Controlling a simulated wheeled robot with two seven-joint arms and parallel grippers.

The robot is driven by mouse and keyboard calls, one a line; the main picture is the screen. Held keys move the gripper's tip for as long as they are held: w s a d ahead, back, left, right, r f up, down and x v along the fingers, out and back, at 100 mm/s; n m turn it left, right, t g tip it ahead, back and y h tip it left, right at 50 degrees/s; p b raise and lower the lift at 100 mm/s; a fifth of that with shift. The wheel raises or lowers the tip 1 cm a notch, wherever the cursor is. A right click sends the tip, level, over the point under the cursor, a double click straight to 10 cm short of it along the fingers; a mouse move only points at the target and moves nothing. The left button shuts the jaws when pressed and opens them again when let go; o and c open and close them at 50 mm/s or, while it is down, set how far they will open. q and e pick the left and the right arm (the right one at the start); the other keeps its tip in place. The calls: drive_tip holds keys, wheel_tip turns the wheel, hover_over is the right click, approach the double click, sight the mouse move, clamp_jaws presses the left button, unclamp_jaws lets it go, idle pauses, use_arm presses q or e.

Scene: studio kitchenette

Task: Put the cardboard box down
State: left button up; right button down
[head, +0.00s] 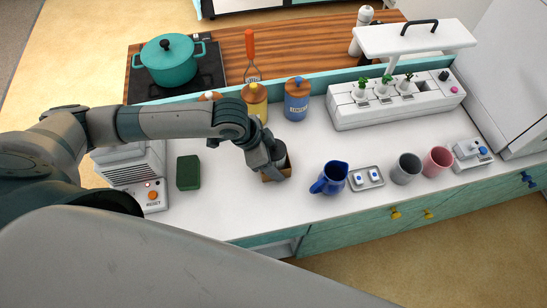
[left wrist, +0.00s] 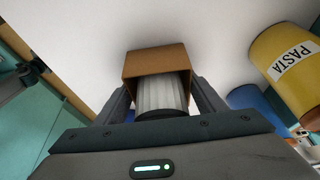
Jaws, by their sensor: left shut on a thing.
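The cardboard box (head: 279,175) is small, brown and open-topped. In the head view it is at the white counter, right of the green block and left of the blue jug. My left gripper (head: 272,163) comes down over it and partly hides it. In the left wrist view the box (left wrist: 156,58) is between the fingers of my left gripper (left wrist: 160,98), which is shut on it. A pale ribbed cylinder with a dark end (left wrist: 158,95) shows in the box's opening. I cannot tell whether the box's base touches the counter. My right gripper is not in view.
A dark green block (head: 188,172) lies to the left. A yellow pasta canister (head: 256,102) and blue canister (head: 297,104) stand behind. Bare counter (head: 235,205) lies in front-left.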

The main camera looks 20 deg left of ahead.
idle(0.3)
use_arm(q)
drive_tip(key=o, duration=1)
drive_tip(key=shift+f, duration=0.1)
drive_tip(key=b+v, duration=0.2)
drive_tip(key=v, duration=1)
drive_tip(key=shift+c, duration=1.1)
drive_tip(key=shift+s, duration=0.1)
